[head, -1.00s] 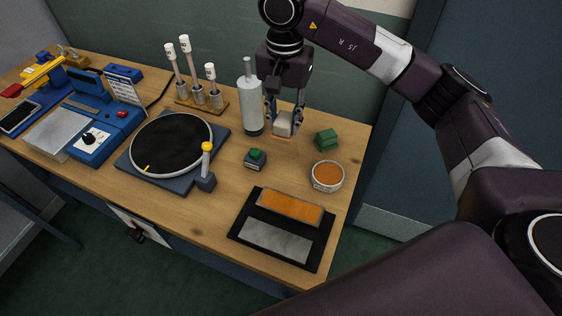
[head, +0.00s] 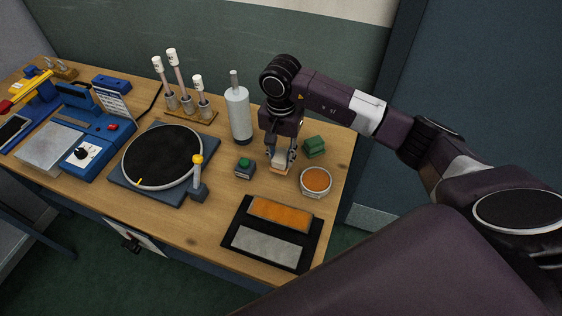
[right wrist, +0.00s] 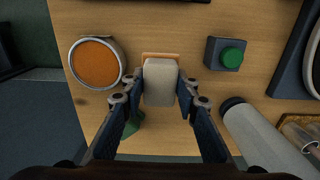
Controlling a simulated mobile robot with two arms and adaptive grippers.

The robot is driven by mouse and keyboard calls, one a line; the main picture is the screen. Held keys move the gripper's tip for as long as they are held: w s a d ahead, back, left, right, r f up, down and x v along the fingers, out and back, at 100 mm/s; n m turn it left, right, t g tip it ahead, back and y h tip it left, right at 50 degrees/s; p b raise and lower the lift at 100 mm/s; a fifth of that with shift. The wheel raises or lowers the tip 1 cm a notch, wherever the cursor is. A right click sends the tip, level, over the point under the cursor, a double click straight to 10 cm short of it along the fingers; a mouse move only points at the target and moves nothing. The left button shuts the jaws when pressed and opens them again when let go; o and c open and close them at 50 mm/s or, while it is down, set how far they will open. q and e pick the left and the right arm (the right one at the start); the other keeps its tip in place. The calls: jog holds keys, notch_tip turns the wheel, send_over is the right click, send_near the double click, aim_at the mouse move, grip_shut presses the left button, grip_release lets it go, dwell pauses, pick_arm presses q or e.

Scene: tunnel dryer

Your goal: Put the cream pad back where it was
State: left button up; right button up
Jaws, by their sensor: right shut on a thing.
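The cream pad (head: 281,158) is a small pale block with an orange-tan layer along its underside. My right gripper (head: 281,153) is shut on it and points down over the right part of the bench. In the right wrist view the cream pad (right wrist: 160,84) sits between the two fingers, its orange edge showing past its far side. It is between the green-button box (head: 244,168) and the round dish with an orange face (head: 316,181). I cannot tell whether it touches the bench. My left gripper is not in view.
A green block (head: 314,147) lies behind the dish, close to the right gripper. A grey bottle (head: 238,115) stands behind left. A black tray (head: 233,256) with orange and grey strips is in front. A round black plate (head: 162,155) is at left. Bare wood lies around the pad.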

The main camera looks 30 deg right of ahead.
aim_at(281, 166)
notch_tip(281, 166, down, 4)
jog(key=shift+f+p, duration=0.1)
jog(key=shift+p, duration=0.5)
jog(key=shift+f, duration=0.15)
jog(key=shift+f+b, duration=0.2)
jog(key=shift+b, duration=0.1)
jog(key=o, duration=1)
jog(key=shift+r, duration=0.15)
